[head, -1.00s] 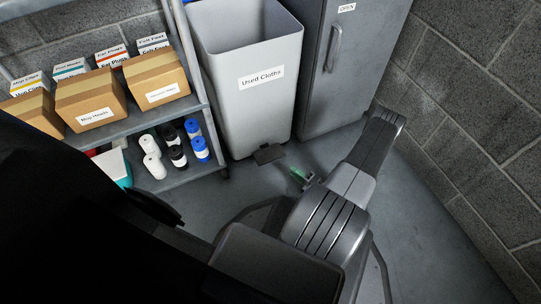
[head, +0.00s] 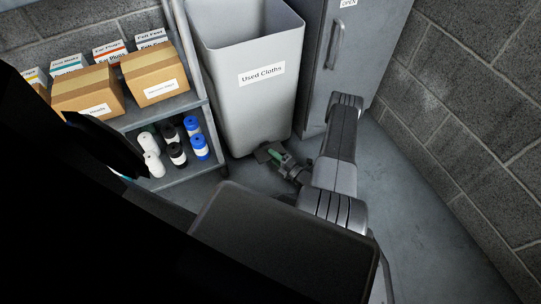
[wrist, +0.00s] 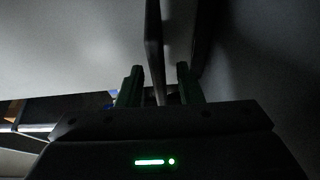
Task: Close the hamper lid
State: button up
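The hamper (head: 240,110) is a tall light grey bin labelled "Used Cloths" in the head view. Its top is open and I see into it; no lid shows in the frame. A dark pedal (head: 262,152) sticks out low at its front. My gripper (head: 276,155) is down near the floor at this pedal. In the wrist view, my gripper's two fingers (wrist: 158,88) stand apart, with a thin dark upright plate (wrist: 154,45), which looks like the pedal on edge, between them. Gaps show beside the plate, so the fingers do not look closed on it.
A shelf rack (head: 188,103) with cardboard boxes (head: 155,78) and several bottles (head: 199,146) stands left of the hamper. A grey cabinet (head: 364,55) stands close on its right. A block wall (head: 465,120) closes the right side. Floor (head: 420,220) is clear at the right.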

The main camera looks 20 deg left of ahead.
jog(key=shift+x, duration=1)
grip_shut()
